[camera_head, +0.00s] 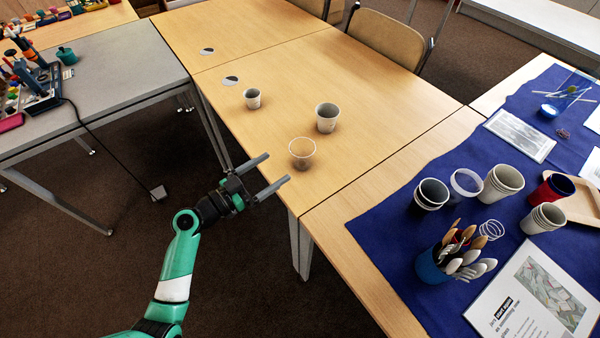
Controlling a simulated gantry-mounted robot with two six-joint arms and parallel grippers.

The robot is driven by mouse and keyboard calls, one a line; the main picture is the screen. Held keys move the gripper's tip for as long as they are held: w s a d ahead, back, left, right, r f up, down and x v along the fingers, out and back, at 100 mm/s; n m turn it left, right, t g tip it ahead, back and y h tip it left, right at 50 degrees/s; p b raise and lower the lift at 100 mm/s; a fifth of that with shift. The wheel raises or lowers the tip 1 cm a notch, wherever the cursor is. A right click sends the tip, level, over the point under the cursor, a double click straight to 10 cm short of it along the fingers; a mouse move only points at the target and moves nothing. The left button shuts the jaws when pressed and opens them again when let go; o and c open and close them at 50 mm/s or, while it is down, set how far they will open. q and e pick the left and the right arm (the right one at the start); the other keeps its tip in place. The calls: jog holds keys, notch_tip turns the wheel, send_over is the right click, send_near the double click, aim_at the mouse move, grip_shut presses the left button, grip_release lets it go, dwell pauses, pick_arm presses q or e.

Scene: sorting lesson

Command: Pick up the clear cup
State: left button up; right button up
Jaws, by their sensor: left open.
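A clear cup (302,153) stands upright near the front left edge of the wooden table (300,75). It is see-through, with the table's wood colour showing in it. My left gripper (279,170) is open and empty, just to the left of and in front of the clear cup. Its two fingers point toward the right, and I see no contact with the cup. My right gripper is not in view.
Two whitish cups, a larger one (327,118) and a smaller one (252,98), stand behind the clear cup. On the right, a blue cloth (400,232) bears several cups and a blue holder (430,268) of cutlery. A grey table (110,85) is at left.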

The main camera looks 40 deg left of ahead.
aim_at(293, 154)
pick_arm(q)
jog(key=w+b, duration=0.1)
jog(key=w, duration=0.5)
jog(key=shift+w, duration=0.3)
jog(key=shift+w+f, duration=0.1)
jog(key=shift+w, duration=0.1)
jog(key=w, duration=0.1)
jog(key=w+b, duration=0.1)
jog(key=w, duration=0.2)
jog(key=shift+d+f+b, duration=0.1)
jog(key=shift+f+b, duration=0.15)
jog(key=shift+b, duration=0.1)
jog(key=shift+w+r, duration=0.1)
jog(key=shift+w, duration=0.3)
jog(key=shift+s, duration=0.1)
jog(key=shift+c, duration=0.6)
jog(key=c, duration=0.9)
